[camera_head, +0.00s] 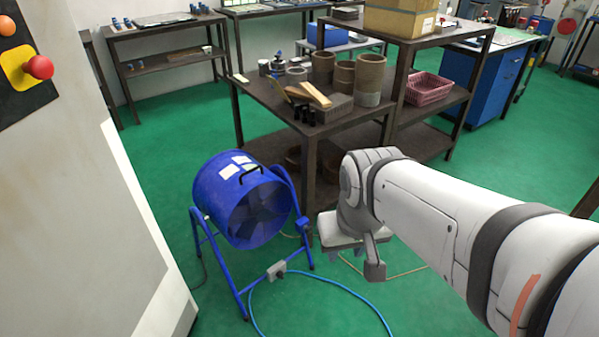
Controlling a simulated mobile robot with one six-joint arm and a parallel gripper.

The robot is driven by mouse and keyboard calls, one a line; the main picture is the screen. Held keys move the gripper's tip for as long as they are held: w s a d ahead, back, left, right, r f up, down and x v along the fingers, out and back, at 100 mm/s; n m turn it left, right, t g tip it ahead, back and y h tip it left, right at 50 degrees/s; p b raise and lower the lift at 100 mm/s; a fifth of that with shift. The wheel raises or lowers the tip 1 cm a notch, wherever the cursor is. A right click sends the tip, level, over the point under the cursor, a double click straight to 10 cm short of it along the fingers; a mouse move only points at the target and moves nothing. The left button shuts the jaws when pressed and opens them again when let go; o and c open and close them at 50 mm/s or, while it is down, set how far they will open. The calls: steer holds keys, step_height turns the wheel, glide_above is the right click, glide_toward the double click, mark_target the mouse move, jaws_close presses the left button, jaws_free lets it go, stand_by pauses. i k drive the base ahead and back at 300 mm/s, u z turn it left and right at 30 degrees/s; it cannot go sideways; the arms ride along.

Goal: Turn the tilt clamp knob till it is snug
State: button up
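A blue drum fan (243,200) stands on the green floor, hung in a blue tubular stand (236,283). The drum is tilted, with its dark grille facing down and to the right.
A dark metal table (262,97) with pots and wooden blocks stands behind the fan. A light cabinet (85,200) with a red button fills the left. A blue cable (335,284) lies on the floor around the stand. Green floor is free left of the table.

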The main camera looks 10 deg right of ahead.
mark_target(308, 230)
steer(key=z, duration=0.15)
steer(key=i, duration=1)
steer(key=z, duration=0.05)
steer(key=k, duration=1)
steer(key=u, duration=1.1)
steer(key=i, duration=1.05)
steer(key=z, duration=1.55)
